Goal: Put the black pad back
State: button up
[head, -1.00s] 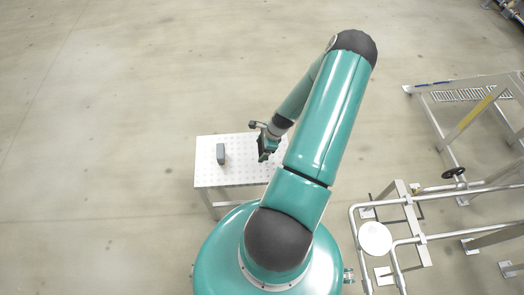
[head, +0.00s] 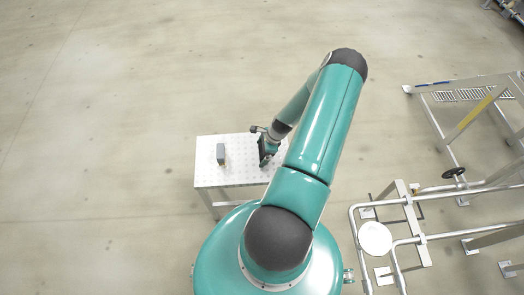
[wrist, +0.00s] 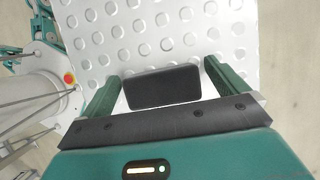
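In the wrist view my gripper (wrist: 161,68) is open, fingers spread wider than the pad, and holds nothing. How high the fingertips are above the table is hard to tell.
Silver pipework (head: 408,225) with a round white plate (head: 375,238) and a black handwheel (head: 453,173) stands at the right. A metal frame (head: 465,125) is behind it. The floor left of and behind the table is clear.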

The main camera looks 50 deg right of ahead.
jog(key=v, duration=1.2)
jog(key=shift+r, duration=0.15)
jog(key=w+a+r+n+g+h, duration=0.1)
jog(key=w+a+r+n, duration=0.4)
jog(key=r, duration=0.5)
jog(key=w+a+r+n+h, duration=0.1)
jog(key=w+a+r+n, duration=0.2)
jog(key=a+r+n, duration=0.45)
jog(key=w+a+r+n+g+h, duration=0.1)
jog(key=w+a+r+n, duration=0.2)
jog(key=r, duration=0.9)
jog(key=s+a+r+n+t, duration=0.1)
jog(key=s+a+r+n, duration=0.2)
jog(key=a, duration=0.4)
jog(key=s+a+r+n+t, duration=0.1)
jog(key=s+a+r+n, duration=0.3)
jog(key=a+r, duration=0.4)
jog(key=s+a+r+n+t, duration=0.2)
jog(key=a+r+n, duration=0.3)
jog(key=a, duration=0.3)
jog(key=shift+s+r, duration=0.2)
jog(key=shift+s, duration=0.6)
jog(key=shift+a, duration=0.1)
